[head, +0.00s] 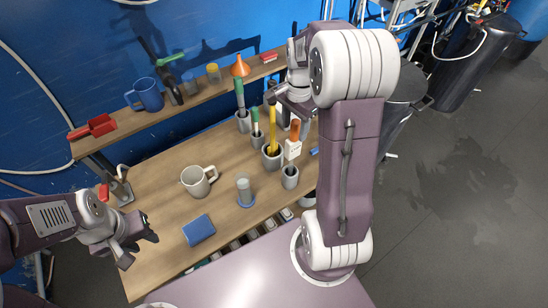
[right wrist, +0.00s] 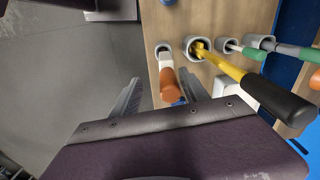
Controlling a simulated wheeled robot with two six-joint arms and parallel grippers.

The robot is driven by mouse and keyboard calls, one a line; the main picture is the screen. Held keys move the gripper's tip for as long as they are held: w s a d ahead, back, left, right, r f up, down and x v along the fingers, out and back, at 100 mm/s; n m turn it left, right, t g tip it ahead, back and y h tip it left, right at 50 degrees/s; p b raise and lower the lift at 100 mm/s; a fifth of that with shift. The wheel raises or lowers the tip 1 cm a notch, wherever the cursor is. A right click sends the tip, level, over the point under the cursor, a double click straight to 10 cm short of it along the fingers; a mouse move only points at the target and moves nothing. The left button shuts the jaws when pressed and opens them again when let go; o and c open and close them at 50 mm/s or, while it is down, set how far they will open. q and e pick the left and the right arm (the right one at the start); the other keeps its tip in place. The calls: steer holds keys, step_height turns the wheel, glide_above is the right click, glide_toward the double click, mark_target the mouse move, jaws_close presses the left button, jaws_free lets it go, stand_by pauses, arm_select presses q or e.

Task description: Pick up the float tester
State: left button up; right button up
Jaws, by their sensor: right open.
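No label lets me tell for certain which tool is the float tester. A tool with an orange grip and a white body (head: 293,149) stands in a grey cup (head: 290,179) at the table's right side. In the right wrist view its orange grip (right wrist: 168,85) shows between the fingers of my right gripper (right wrist: 159,84), which is open. That gripper (head: 280,94) is above the tool cups in the head view, partly hidden by my arm. My left gripper (head: 138,242) looks open and empty at the table's left edge.
A yellow tool (head: 272,130) stands close beside, its black handle (right wrist: 275,103) near the right finger. Green-handled tools (head: 239,93) stand behind. A shelf holds a blue mug (head: 149,95).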

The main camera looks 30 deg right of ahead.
mark_target(294, 137)
steer(key=shift+w+d+r+m+p, duration=0.4)
steer(key=shift+w+d+r+m, duration=0.25)
steer(key=shift+d+r+m, duration=0.15)
step_height(294, 137, down, 3)
steer(key=shift+s+a+f+p, duration=0.1)
steer(key=shift+f+p, duration=0.05)
steer(key=shift+p, duration=0.4)
steer(key=shift+f, duration=0.25)
step_height(294, 137, down, 4)
steer(key=shift+f+p, duration=0.2)
steer(key=shift+p, duration=0.85)
steer(key=shift+w+f, duration=0.25)
steer(key=shift+f, duration=0.2)
jaws_close()
